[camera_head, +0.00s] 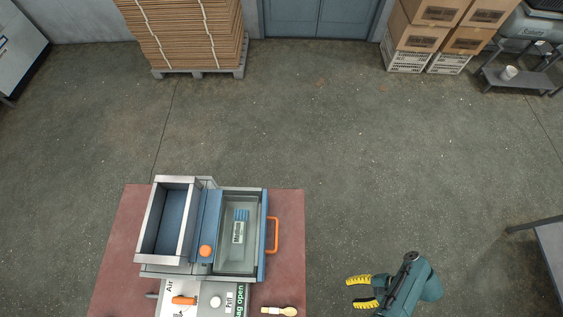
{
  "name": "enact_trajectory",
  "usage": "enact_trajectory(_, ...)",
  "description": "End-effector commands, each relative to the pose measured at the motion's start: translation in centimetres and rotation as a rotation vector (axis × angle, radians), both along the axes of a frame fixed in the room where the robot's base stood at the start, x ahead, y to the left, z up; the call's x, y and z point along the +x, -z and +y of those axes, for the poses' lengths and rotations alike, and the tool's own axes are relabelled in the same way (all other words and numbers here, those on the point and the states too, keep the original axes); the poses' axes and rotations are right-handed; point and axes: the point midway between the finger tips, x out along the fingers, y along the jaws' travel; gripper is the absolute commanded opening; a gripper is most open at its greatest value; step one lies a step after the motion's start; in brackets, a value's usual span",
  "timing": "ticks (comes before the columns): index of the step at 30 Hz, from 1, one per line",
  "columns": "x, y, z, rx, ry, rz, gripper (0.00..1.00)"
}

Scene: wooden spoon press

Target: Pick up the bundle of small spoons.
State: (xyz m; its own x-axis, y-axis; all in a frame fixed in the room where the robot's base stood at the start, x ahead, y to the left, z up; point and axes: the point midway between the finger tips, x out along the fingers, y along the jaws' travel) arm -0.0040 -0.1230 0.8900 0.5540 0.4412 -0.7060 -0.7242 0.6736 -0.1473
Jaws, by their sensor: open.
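A small pale wooden spoon shape (280,311) lies on the red-brown table at the bottom edge of the view, with its rounded end to the right. It is too small to tell whether it is one spoon or a bundle. My gripper (352,292) is to the right of it, past the table's right edge. Its two yellow-and-black fingers are apart and point left, with nothing between them.
A press machine (212,197) stands on the red-brown table (122,235), with an open hopper at left and a grey tray (237,262) with an orange handle (273,235). A control panel (204,300) is in front. Open floor lies beyond.

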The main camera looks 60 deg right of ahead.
Motion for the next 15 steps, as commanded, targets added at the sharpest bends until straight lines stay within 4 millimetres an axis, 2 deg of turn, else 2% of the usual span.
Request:
enact_trajectory(1,0.7,1.0,3.9,0.120,0.108,-0.061,0.49)
enact_trajectory(3,2.3,1.0,7.5,0.240,0.210,-0.138,0.49)
enact_trajectory(6,4.0,0.5,10.1,0.335,0.292,-0.211,0.49)
enact_trajectory(9,4.6,0.3,10.8,0.364,0.318,-0.236,0.49)
enact_trajectory(15,4.6,0.3,10.8,0.363,0.315,-0.235,0.49)
